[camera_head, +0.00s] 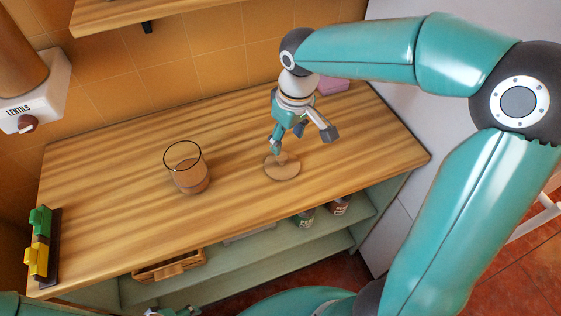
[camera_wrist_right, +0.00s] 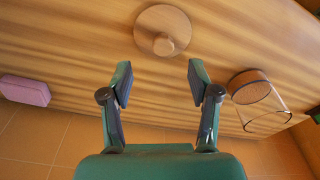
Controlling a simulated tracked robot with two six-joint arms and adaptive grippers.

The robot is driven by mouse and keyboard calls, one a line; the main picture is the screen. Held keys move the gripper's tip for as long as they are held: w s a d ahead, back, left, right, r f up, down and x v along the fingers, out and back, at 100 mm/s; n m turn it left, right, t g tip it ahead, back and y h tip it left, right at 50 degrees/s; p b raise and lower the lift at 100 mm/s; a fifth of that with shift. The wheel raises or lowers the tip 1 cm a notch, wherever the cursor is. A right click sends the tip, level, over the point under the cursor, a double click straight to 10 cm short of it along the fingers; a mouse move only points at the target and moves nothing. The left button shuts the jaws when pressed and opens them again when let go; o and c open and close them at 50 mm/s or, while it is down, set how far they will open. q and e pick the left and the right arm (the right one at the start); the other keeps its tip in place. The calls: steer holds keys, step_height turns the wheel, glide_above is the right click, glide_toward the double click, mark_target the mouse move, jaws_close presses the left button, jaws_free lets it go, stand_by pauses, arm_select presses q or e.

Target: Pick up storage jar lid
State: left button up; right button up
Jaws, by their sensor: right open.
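The storage jar lid (camera_head: 284,173) is a flat round wooden disc with a knob on top, lying on the wooden counter. It also shows in the right wrist view (camera_wrist_right: 150,22), ahead of the fingers. My right gripper (camera_head: 301,138) is open and empty above the lid, with one finger overlapping the knob in the head view. In the right wrist view the fingers (camera_wrist_right: 160,80) are spread apart and the knob lies beyond the gap between them. A small part of my left gripper (camera_head: 172,312) shows at the bottom edge of the head view; its fingers are cut off.
A glass jar (camera_head: 187,170) with a brown lower part stands left of the lid. A pink block (camera_head: 333,86) is at the back right. Green and yellow items (camera_head: 39,240) sit at the left edge. Shelves below hold a basket (camera_head: 170,266) and cans (camera_head: 304,218).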

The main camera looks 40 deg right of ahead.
mark_target(283, 156)
steer(key=f, duration=0.5)
steer(key=w+f+p, duration=0.1)
steer(key=f, duration=0.2)
steer(key=shift+a+f, duration=0.15)
steer(key=shift+a, duration=0.1)
steer(key=c, duration=1.1)
